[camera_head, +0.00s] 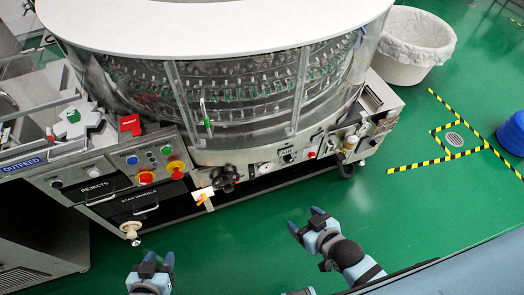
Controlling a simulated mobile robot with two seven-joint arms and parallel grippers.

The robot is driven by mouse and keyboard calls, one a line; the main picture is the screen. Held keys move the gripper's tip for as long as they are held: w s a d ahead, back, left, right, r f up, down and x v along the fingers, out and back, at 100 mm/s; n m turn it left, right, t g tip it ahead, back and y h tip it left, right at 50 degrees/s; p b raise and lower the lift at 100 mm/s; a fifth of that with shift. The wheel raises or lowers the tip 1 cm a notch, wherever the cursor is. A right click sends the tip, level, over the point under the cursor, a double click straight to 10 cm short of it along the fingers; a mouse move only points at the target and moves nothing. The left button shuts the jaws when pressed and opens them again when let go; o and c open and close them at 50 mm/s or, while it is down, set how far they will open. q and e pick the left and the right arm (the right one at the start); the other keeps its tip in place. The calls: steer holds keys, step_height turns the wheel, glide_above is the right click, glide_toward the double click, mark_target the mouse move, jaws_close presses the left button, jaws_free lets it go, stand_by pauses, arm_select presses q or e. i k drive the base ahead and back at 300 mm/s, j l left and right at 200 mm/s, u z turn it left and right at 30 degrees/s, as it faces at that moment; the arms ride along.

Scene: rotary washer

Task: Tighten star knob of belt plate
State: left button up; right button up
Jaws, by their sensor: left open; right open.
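A black lobed knob (225,178) sticks out from the lower front of the washer. It looks like a star knob, but I cannot tell whether it belongs to the belt plate. A pale round knob (131,229) sits lower left, below the drawers. A grey-white many-sided part (74,119) lies on the outfeed side at the left; no belt plate is clearly identifiable. My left gripper (152,264) is open and empty at the bottom, below the pale knob and apart from it. My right gripper (305,221) is open and empty over the green floor, right of and below the black knob.
The round glass-walled washer (245,95) fills the upper middle. A white bin (415,48) and blue drum (512,132) stand right. The green floor ahead is clear.

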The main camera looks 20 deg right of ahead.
mark_target(311, 155)
steer(key=z, duration=0.75)
steer(key=i+j+z, duration=0.1)
steer(key=i+j, duration=0.05)
steer(key=j, duration=0.1)
